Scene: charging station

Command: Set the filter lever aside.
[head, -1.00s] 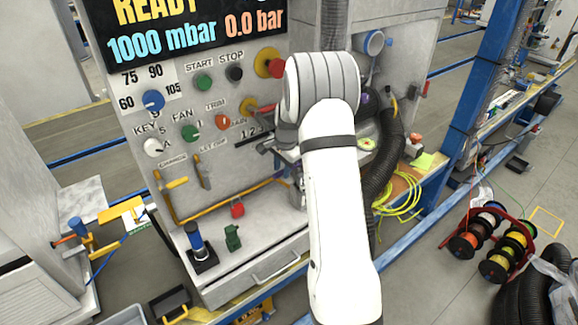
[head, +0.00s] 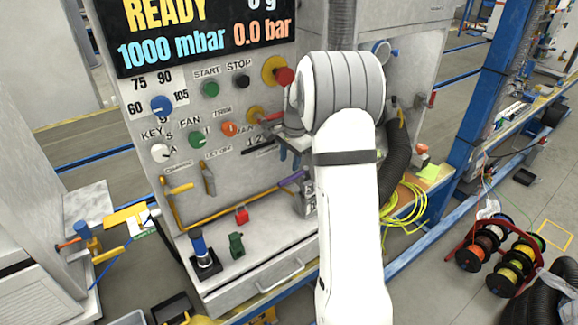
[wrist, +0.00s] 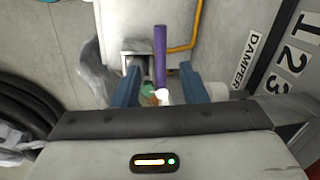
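A purple bar, which I take to be the filter lever (head: 291,180), sticks out from a grey metal block (head: 305,200) low on the panel front. In the wrist view the purple lever (wrist: 160,55) stands straight ahead, in line with the gap between my fingers. My gripper (head: 294,158) points down just above the lever. It also shows in the wrist view (wrist: 160,88), its two blue fingers spread with clear space on both sides of the lever. The lever's lower end is partly hidden by a small white and orange thing.
A yellow pipe (head: 230,212) runs along the panel to the block. A red padlock (head: 242,216), a green item (head: 236,245) and a blue-handled stand (head: 200,250) are on the ledge. Knobs and a red button (head: 284,76) are above. A black hose (head: 398,150) hangs right.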

